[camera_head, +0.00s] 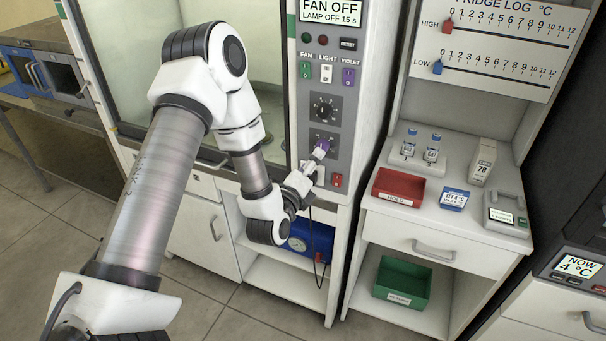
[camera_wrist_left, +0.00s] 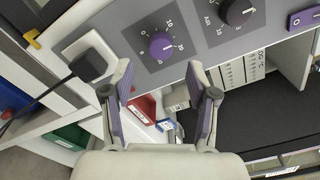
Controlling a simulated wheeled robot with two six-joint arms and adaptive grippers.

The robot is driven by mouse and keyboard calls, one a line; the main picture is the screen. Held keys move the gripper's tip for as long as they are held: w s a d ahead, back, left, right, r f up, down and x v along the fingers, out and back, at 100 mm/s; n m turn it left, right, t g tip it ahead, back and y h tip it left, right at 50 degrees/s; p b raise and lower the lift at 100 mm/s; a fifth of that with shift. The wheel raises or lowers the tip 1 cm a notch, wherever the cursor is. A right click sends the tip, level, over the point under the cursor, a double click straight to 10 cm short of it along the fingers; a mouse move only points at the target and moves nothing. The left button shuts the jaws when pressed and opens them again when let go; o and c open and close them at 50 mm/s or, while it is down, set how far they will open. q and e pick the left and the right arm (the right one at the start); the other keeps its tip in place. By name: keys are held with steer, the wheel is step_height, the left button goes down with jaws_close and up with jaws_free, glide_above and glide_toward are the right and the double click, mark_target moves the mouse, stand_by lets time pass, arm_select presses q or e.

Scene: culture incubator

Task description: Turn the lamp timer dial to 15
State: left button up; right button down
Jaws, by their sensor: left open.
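The lamp timer dial is the purple knob (camera_wrist_left: 161,45) on a grey plate with numbers around it in the left wrist view. In the head view the purple dial (camera_head: 321,148) is low on the cabinet's control panel. I cannot read its setting clearly. My left gripper (camera_head: 302,177) is just below the dial in the head view. In the wrist view its two fingers (camera_wrist_left: 163,105) are apart and empty, with the dial beyond their tips and not between them. The display (camera_head: 331,14) reads FAN OFF, LAMP OFF 15 s. My right gripper is not in view.
A black dial (camera_head: 323,107) sits above the purple one, with green, white and violet switches (camera_head: 327,73) higher up. A black plug (camera_wrist_left: 88,66) with a cable is beside the left finger. A red tray (camera_head: 398,188) stands right.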

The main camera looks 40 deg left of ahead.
arm_select(q)
steer(key=v, duration=0.6)
steer(key=shift+s, duration=0.25)
steer(key=shift+d, duration=0.1)
steer(key=s+d+f+n+g+h, duration=0.15)
steer(key=s+d+f+g, duration=0.3)
steer(key=f, duration=0.65)
steer(key=s+d+f+n+g+h, duration=0.1)
steer(key=s+d+f+g+h, duration=0.35)
steer(key=f, duration=0.65)
steer(key=s+d+f+n+g+y, duration=0.1)
steer(key=s+f+n+g, duration=0.2)
steer(key=s+n, duration=0.5)
steer(key=s+d+f+n+g+y, duration=0.1)
steer(key=s+f+n+g, duration=0.2)
steer(key=s+n+g, duration=0.2)
steer(key=s+n, duration=0.3)
steer(key=n, duration=0.3)
steer(key=shift+s+d+f+g, duration=0.2)
steer(key=shift+s+f+g, duration=0.1)
steer(key=shift+f, duration=0.1)
